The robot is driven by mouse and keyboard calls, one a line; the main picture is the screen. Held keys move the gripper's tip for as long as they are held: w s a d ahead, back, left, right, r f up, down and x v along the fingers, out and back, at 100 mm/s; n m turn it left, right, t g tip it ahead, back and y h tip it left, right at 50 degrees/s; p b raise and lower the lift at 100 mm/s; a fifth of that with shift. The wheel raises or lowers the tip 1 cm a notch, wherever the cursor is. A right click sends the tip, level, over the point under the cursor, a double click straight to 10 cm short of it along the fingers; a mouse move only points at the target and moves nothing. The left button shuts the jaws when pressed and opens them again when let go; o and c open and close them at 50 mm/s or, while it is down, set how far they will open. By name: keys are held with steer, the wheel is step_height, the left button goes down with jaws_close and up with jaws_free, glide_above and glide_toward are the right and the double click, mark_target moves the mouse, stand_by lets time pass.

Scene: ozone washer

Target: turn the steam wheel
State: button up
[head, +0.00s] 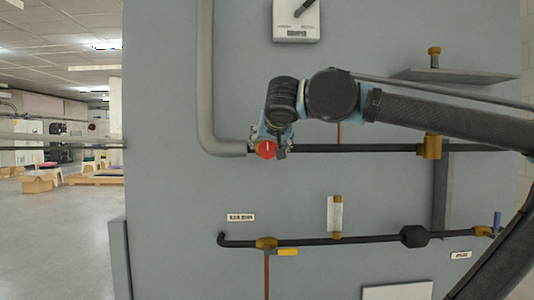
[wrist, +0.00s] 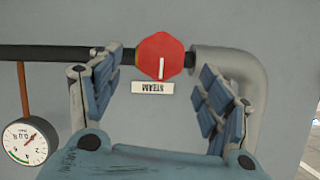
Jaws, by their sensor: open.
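The steam wheel (head: 265,149) is a red, faceted knob with a white mark, on a dark horizontal pipe. In the wrist view the wheel (wrist: 153,50) sits at upper centre beside a small upside-down STEAM label (wrist: 152,87). My gripper (head: 268,143) is at the wheel in the head view and partly covers the area around it. In the wrist view my gripper (wrist: 160,63) is open, with one blue-padded finger on each side of the wheel. Gaps show between both fingers and the wheel, so it is not clamped. The depth between fingertips and wheel is hard to tell.
A thick grey pipe (head: 205,80) bends into the wheel's left side. A round gauge (wrist: 25,141) hangs from the dark pipe in the wrist view. A lower dark pipe (head: 350,240) carries a yellow-handled valve (head: 287,252). Open floor (head: 60,240) lies left of the panel.

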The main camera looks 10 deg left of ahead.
mark_target(268, 148)
steer(key=shift+x, duration=3.5)
steer(key=c, duration=1.1)
steer(key=shift+a, duration=0.15)
